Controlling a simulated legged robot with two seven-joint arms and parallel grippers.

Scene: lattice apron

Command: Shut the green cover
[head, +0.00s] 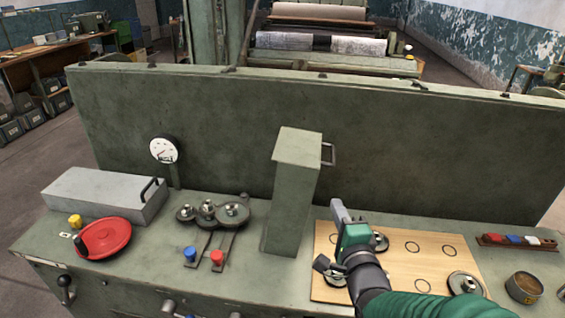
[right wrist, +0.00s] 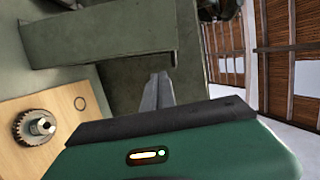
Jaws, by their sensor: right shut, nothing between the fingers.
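The green cover (head: 292,190) stands upright on the bench, like a tall box, with its handle (head: 329,154) on its upper right side. To its left a train of gears (head: 208,211) lies uncovered. My right gripper (head: 338,206) is shut and empty, just right of the cover's lower part and below the handle, apart from both as far as I can tell. In the right wrist view its closed fingers (right wrist: 157,92) point toward the cover (right wrist: 100,30), which shows turned sideways. My left gripper is not in view.
A wooden board (head: 440,248) with loose gears lies under my right arm. A red handwheel (head: 103,238), a grey box (head: 105,195) with a handle, and blue and red knobs (head: 217,257) are at left. A tall green panel (head: 420,150) stands behind the bench. A round tin (head: 524,288) stands at right.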

